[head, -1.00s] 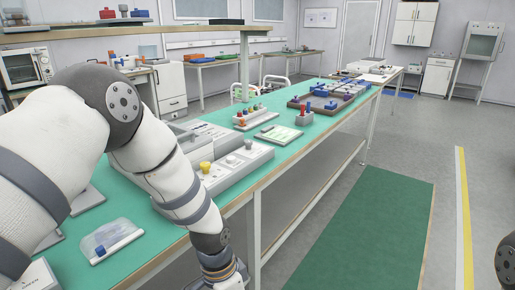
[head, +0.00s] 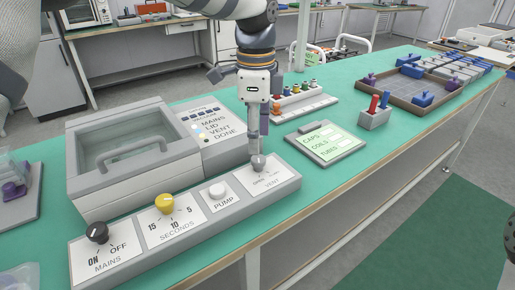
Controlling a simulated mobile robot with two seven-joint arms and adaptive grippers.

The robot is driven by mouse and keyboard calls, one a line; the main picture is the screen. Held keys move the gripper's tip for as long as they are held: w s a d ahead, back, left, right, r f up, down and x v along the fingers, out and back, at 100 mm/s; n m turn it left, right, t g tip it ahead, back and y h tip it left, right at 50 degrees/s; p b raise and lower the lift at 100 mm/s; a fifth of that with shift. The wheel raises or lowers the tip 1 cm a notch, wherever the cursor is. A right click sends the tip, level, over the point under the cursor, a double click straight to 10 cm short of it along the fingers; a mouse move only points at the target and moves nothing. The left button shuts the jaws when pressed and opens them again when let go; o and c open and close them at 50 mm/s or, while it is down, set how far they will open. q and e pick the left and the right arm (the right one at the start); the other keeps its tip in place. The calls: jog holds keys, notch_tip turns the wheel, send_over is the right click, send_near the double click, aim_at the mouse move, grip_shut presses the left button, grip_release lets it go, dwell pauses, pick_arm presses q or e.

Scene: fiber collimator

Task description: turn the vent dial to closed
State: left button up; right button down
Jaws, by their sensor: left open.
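The vent dial (head: 258,163) is a small grey knob at the right end of the sloped front panel, on a white label that reads VENT. Which way its pointer faces is too small to tell. My left gripper (head: 258,148) points straight down over it, with its fingertips at or just above the knob. The jaws are open, seen nearly edge-on. I cannot tell whether they touch the dial.
Left of the vent dial on the panel (head: 190,232) are the pump button (head: 217,190), yellow seconds dial (head: 165,203) and black mains dial (head: 97,232). A lidded chamber (head: 130,155) stands behind. A caps-coils-tubes tablet (head: 325,143) lies to the right.

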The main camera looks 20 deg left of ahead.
aim_at(259, 158)
pick_arm(q)
jog(key=f, duration=0.5)
jog(key=shift+w+d+f, duration=0.1)
jog(key=shift+w+f, duration=0.2)
pick_arm(e)
jog(key=shift+w+d, duration=0.15)
jog(key=shift+w, duration=0.3)
pick_arm(q)
jog(key=shift+c, duration=0.3)
grip_shut()
